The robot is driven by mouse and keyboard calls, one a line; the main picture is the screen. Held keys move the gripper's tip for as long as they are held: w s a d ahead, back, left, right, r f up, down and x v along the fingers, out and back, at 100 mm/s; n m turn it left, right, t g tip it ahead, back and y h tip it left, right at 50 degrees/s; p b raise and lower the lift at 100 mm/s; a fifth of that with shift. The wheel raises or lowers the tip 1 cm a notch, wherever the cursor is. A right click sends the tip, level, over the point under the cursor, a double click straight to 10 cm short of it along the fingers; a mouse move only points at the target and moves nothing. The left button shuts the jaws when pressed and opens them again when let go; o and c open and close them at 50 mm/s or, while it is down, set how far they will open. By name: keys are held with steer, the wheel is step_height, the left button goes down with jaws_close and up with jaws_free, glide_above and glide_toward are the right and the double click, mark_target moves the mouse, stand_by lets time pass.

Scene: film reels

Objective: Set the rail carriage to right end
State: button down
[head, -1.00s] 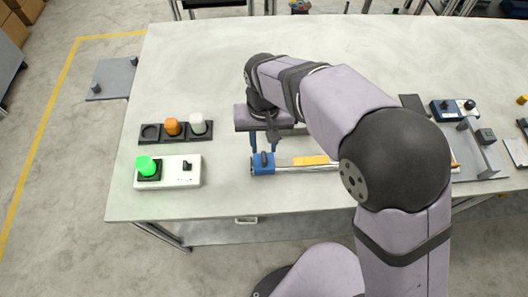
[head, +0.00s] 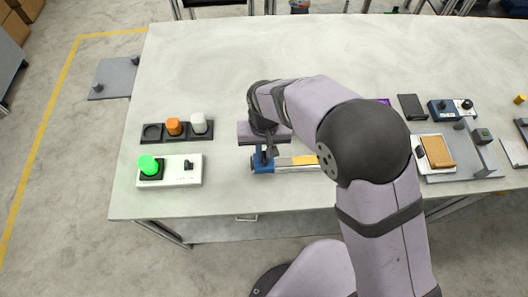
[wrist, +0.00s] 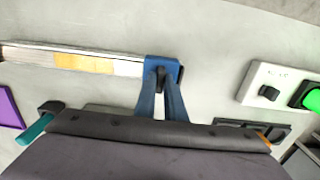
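The rail carriage is a blue block (head: 262,165) with a dark upright handle, at the left end of a silver rail (head: 296,168) near the table's front edge. A yellow strip lies along the rail. My arm hides the rail's right part in the head view. In the wrist view the carriage (wrist: 176,68) is at the top centre, with the rail (wrist: 60,58) running left. My gripper (wrist: 161,88) has its two blue fingers close together on either side of the dark handle (wrist: 160,76), and looks shut on it. In the head view my gripper (head: 266,154) is over the carriage.
To the right are a white-and-orange item (head: 437,152), a grey plate (head: 470,165) and a blue box (head: 444,110).

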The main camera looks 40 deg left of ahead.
steer(key=shift+w, duration=0.1)
steer(key=w+d, duration=2)
steer(key=shift+r, duration=0.1)
steer(key=c, duration=1.8)
jaws_free()
steer(key=shift+w+d, duration=0.1)
steer(key=shift+d, duration=0.05)
steer(key=shift+r, duration=0.1)
steer(key=shift+r+b, duration=1.05)
steer(key=shift+r, duration=2.5)
